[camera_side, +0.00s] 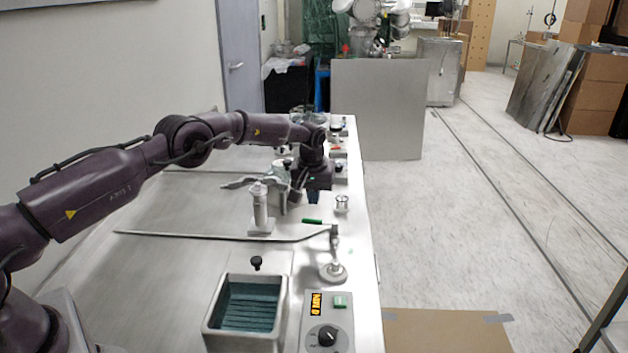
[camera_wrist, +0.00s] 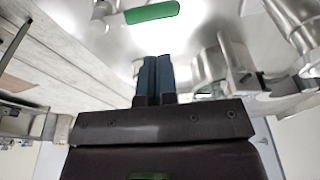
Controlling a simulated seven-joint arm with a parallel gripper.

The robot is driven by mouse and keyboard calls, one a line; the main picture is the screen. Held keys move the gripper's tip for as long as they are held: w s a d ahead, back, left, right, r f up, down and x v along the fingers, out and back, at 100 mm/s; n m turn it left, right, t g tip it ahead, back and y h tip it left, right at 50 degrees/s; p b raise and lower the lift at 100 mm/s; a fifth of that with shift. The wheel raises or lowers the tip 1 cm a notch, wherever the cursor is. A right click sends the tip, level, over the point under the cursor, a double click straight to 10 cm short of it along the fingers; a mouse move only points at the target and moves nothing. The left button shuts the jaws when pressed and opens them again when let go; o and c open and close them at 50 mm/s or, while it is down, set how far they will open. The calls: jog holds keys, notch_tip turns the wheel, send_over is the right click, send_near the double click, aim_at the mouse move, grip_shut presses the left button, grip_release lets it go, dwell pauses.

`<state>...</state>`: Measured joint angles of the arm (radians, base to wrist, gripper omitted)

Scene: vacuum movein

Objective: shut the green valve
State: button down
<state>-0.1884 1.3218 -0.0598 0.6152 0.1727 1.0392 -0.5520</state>
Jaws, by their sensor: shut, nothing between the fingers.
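The green valve handle (camera_side: 312,221) is a small bar lying roughly level over the white bench, just right of the middle of the side view. In the wrist view the green handle (camera_wrist: 152,13) is large at the top edge, joined at its left end to a metal fitting (camera_wrist: 106,12). My gripper (camera_side: 313,199) points down just behind the handle in the side view, apart from it. In the wrist view its two blue fingers (camera_wrist: 157,60) are together with nothing between them, and a gap shows between their tips and the handle.
A white cylinder (camera_side: 260,207) stands left of the handle and a small glass vessel (camera_side: 342,203) to its right. A long thin rod (camera_side: 200,236) runs in front, by a round-based stand (camera_side: 333,271). A bath (camera_side: 247,308) and knobbed box (camera_side: 327,335) are nearer. Metal parts (camera_wrist: 225,62) crowd the fingers' right.

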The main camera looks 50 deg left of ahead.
aim_at(312, 221)
jog(key=shift+s+d+f, duration=0.3)
jog(key=shift+s+f, duration=0.1)
jog(key=shift+f, duration=0.25)
jog(key=shift+s+d+f, duration=0.3)
jog(key=shift+s+f, duration=0.05)
jog(key=shift+f, duration=0.3)
jog(key=shift+s+d+f+n, duration=0.4)
jog(key=shift+s+d, duration=0.05)
jog(key=shift+s, duration=0.1)
jog(key=shift+f, duration=0.1)
